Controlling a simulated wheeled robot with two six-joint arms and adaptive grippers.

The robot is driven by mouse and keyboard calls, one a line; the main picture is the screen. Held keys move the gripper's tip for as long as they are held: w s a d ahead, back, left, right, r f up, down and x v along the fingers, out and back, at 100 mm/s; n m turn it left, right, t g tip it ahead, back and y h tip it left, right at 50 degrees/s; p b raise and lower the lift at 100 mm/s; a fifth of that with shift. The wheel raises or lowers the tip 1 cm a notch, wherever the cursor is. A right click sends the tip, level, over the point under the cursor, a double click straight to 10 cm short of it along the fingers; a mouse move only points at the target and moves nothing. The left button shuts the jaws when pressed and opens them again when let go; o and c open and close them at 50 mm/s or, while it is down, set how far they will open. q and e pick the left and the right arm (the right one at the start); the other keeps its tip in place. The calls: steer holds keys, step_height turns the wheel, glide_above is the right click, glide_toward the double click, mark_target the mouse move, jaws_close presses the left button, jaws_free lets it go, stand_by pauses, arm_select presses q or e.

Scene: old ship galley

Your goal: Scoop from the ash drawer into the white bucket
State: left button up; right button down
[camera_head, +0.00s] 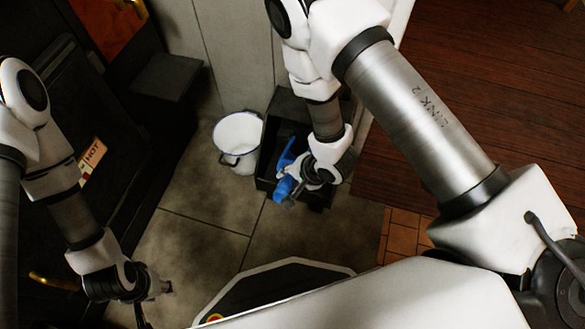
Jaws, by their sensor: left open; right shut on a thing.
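The white bucket (222,128) with a blue rim stands upright on the floor near the middle. I cannot make out its contents. Right beside it is a black open box (262,172), which looks like the ash drawer. My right arm hides much of it, and its contents are too dark to tell. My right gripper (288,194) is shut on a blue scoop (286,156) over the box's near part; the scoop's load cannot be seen. My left gripper (160,289) is open and empty, low at the left, away from the bucket and box.
A black stove (150,165) with a HOT label (93,153) and a brass-coloured bar (52,282) fills the left. A pale panelled wall (235,50) stands behind the bucket. Wooden flooring (480,90) lies at right. The grey tiled floor (205,210) before the bucket is clear.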

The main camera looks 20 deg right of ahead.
mark_target(282, 189)
steer(key=shift+s+a+r+p, duration=0.4)
steer(key=shift+s+r+p, duration=0.2)
steer(key=shift+p, duration=0.25)
steer(key=shift+s+a+r+p, duration=0.35)
steer(key=shift+s+r+p, duration=0.25)
steer(key=shift+p, duration=0.25)
steer(key=p, duration=0.2)
steer(key=s+a+r+p, duration=0.1)
steer(key=p, duration=0.2)
steer(key=shift+s+a+r, duration=0.1)
steer(key=shift+s+r, duration=0.1)
steer(key=shift+r, duration=0.1)
steer(key=shift+s+p, duration=0.15)
steer(key=shift+p, duration=0.4)
steer(key=shift+f, duration=0.1)
